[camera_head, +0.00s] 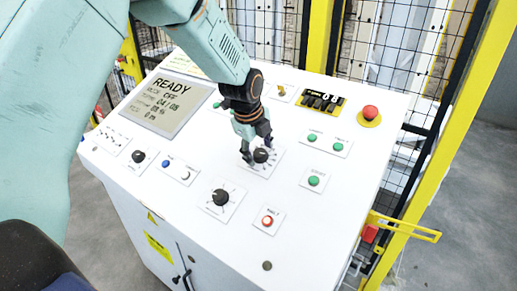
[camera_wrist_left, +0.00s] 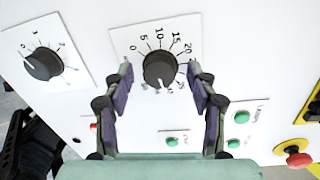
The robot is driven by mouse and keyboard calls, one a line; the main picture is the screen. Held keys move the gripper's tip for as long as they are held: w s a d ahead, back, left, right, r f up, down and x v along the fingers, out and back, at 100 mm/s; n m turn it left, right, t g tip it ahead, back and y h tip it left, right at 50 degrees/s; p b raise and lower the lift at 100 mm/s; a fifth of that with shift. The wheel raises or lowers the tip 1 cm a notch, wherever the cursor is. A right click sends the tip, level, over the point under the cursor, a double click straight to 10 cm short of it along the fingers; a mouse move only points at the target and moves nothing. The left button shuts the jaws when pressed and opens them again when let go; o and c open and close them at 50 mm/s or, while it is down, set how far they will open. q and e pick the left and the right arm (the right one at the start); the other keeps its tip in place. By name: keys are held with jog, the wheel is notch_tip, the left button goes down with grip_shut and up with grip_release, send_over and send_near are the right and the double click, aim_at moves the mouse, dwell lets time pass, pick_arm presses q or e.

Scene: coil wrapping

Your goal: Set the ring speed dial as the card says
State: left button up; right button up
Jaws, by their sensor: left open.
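A black dial (camera_wrist_left: 160,68) with a number scale from 0 up past 25 sits on a white plate; it also shows in the head view (camera_head: 261,156). My left gripper (camera_wrist_left: 161,72) is open, with one finger on each side of this dial and visible gaps between. In the head view my left gripper (camera_head: 257,148) reaches down over it. A second black dial (camera_head: 221,197) with its own scale is nearer the front; it shows at the left of the wrist view (camera_wrist_left: 43,63). Which dial is the ring speed one is not readable. My right gripper is not in view.
A display (camera_head: 168,103) reads READY. A red mushroom button (camera_head: 370,112), several green buttons (camera_head: 314,181), a red button (camera_head: 267,221) and a small black knob (camera_head: 138,156) share the white panel. A yellow-framed mesh fence (camera_head: 440,130) stands behind and right.

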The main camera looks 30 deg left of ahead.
pick_arm(q)
jog(key=v, duration=1.2)
jog(key=shift+f, duration=0.1)
